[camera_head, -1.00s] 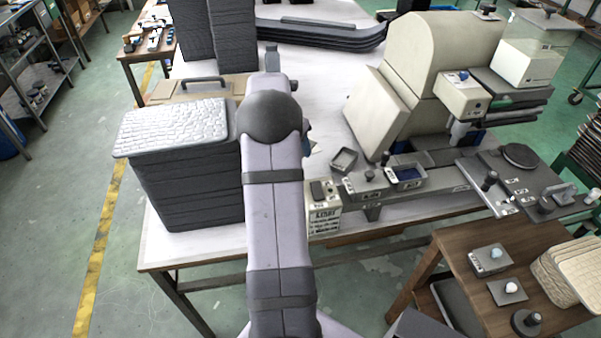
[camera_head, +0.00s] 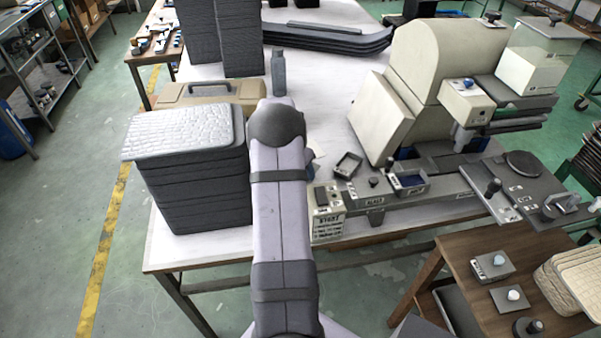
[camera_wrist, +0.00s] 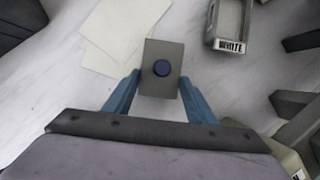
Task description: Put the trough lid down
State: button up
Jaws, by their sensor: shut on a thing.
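In the wrist view, a grey rectangular lid (camera_wrist: 150,52) with a round dark blue knob (camera_wrist: 161,68) lies between the blue fingers of my gripper (camera_wrist: 161,86). The gripper is shut on the lid. A pale tabletop shows beyond it, but I cannot tell whether the lid touches it. An open grey trough marked WHITE (camera_wrist: 229,44) is at the upper right, apart from the lid. In the head view, an open grey trough (camera_head: 348,165) stands right of my arm. My arm hides the lid and most of the gripper there.
Flat pale sheets (camera_wrist: 108,58) lie on the table beside the lid. In the head view, a stack of dark panels (camera_head: 195,190) stands left of my arm, and a large cream machine (camera_head: 440,60) stands right. A labelled box (camera_head: 326,215) is close by at the table's front edge.

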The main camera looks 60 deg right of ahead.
jog(key=shift+f, duration=0.9)
jog(key=shift+f, duration=0.1)
jog(key=shift+f, duration=0.15)
jog(key=o, duration=1)
jog(key=shift+r, duration=0.3)
jog(key=b+v, duration=0.1)
jog(key=v, duration=1.1)
